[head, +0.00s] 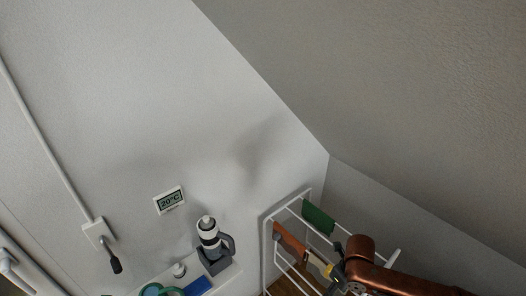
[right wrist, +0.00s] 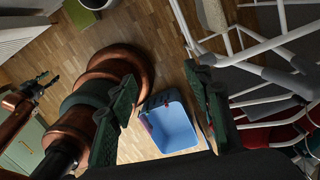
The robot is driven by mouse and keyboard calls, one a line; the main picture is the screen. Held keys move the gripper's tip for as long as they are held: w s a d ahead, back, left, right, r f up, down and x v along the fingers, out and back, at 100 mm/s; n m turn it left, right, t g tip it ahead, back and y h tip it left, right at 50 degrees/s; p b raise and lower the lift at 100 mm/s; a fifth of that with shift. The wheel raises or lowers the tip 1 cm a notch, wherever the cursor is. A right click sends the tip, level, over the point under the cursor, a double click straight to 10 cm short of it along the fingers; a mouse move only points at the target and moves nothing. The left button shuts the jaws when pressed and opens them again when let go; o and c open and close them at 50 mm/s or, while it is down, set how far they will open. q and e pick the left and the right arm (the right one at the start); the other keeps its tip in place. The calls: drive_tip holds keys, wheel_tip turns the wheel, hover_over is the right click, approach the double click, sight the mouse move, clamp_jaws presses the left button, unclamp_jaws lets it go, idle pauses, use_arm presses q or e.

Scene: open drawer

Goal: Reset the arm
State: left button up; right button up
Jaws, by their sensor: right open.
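My copper right arm (head: 362,262) comes in at the bottom right of the head view, in front of a white wire rack. In that view its dark gripper (head: 337,277) is small and partly hidden. In the right wrist view the two dark green fingers of my right gripper (right wrist: 160,80) stand wide apart with nothing between them. Far off at the left edge of that view is another copper arm with a small dark gripper (right wrist: 40,85), which looks like my left one; its jaws are too small to judge.
The white rack (head: 277,225) is close to my right arm. In the wrist view, a blue bin (right wrist: 172,130) stands on the wooden floor, and a green cabinet (right wrist: 28,145) at left.

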drive_tip(key=s+a+f+m+t+y, duration=0.25)
drive_tip(key=a+f+m, duration=0.25)
drive_tip(key=a+m, duration=0.5)
drive_tip(key=s+d+f+m+h, duration=0.25)
drive_tip(key=s+d+m, duration=0.7)
drive_tip(key=m, duration=0.65)
drive_tip(key=s+d+f+m+h, duration=0.2)
drive_tip(key=s+d+f+m, duration=0.2)
drive_tip(key=s+d+m, duration=0.9)
drive_tip(key=w+a+f+m+b, duration=0.1)
drive_tip(key=w+a+f+b, duration=0.1)
drive_tip(key=f, duration=1.4)
drive_tip(key=w+a+f+m+b, duration=0.1)
drive_tip(key=w+f+b, duration=0.15)
drive_tip(key=f, duration=1.35)
use_arm(q)
wheel_tip(320, 180, down, 7)
drive_tip(key=s+b, duration=0.1)
drive_tip(key=b, duration=0.1)
drive_tip(key=shift+s, duration=0.4)
use_arm(e)
drive_tip(key=s+f+g+y, duration=0.1)
drive_tip(key=s+f+g, duration=0.1)
drive_tip(key=s+f, duration=1.8)
wheel_tip(320, 180, down, 2)
drive_tip(key=shift+s+f, duration=0.15)
drive_tip(key=shift+f, duration=0.1)
